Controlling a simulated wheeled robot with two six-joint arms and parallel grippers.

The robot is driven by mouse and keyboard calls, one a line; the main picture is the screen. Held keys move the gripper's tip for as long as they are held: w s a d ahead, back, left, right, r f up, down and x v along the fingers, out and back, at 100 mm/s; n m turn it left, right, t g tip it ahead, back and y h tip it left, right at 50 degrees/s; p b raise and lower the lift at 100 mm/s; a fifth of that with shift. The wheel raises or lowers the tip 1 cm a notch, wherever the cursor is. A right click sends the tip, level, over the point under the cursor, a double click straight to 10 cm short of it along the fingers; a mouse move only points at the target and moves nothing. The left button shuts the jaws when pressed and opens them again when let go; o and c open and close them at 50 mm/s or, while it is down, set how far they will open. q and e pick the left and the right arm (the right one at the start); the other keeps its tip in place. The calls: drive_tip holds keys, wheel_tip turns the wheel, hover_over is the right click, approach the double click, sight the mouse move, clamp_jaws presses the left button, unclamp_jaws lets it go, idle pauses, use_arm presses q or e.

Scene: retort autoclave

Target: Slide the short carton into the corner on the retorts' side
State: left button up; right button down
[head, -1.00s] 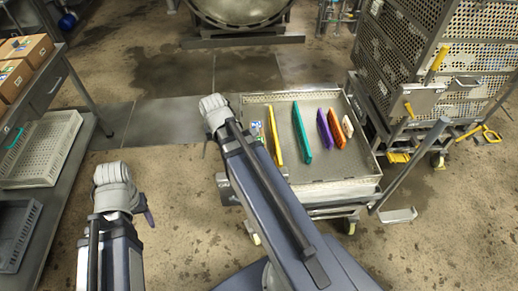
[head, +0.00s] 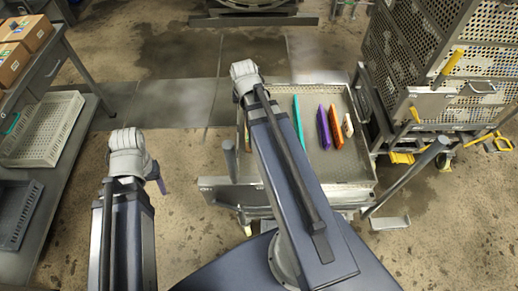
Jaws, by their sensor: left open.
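A metal tray (head: 345,166) on a wheeled cart holds a row of thin cartons. The cream carton (head: 348,125) looks the shortest of those showing and stands near the right side, apart from the tray walls. Left of it are an orange carton (head: 336,127), a purple carton (head: 323,128) and a teal carton (head: 298,121). My right arm crosses the tray's left part and hides what lies there; its gripper fingers do not show. My left gripper (head: 159,180) is open, left of the cart and well away from the cartons; only a dark part of it shows.
A perforated metal crate stack (head: 440,50) with yellow handles stands right of the tray. A rack at left holds brown boxes (head: 28,32), a white basket (head: 45,130) and a grey crate (head: 18,208). A retort's base (head: 253,19) shows at the back. Floor between rack and cart is clear.

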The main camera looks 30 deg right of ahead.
wheel_tip(320, 180, down, 7)
drive_tip(key=d+b, duration=0.1)
drive_tip(key=b, duration=2.9)
approach(252, 156)
drive_tip(key=s+a+r, duration=0.2)
drive_tip(key=s+r, duration=0.1)
drive_tip(key=shift+s+r, duration=0.15)
drive_tip(key=shift+r, duration=0.1)
drive_tip(key=b+x, duration=0.9)
drive_tip(key=x, duration=0.1)
drive_tip(key=shift+s+f+b, duration=0.1)
drive_tip(key=shift+f+b, duration=0.05)
drive_tip(key=shift+b, duration=0.25)
drive_tip(key=w+d, duration=0.1)
drive_tip(key=w, duration=0.2)
drive_tip(key=shift+w+d, duration=0.1)
drive_tip(key=shift+d, duration=0.3)
drive_tip(key=shift+w+d, duration=0.15)
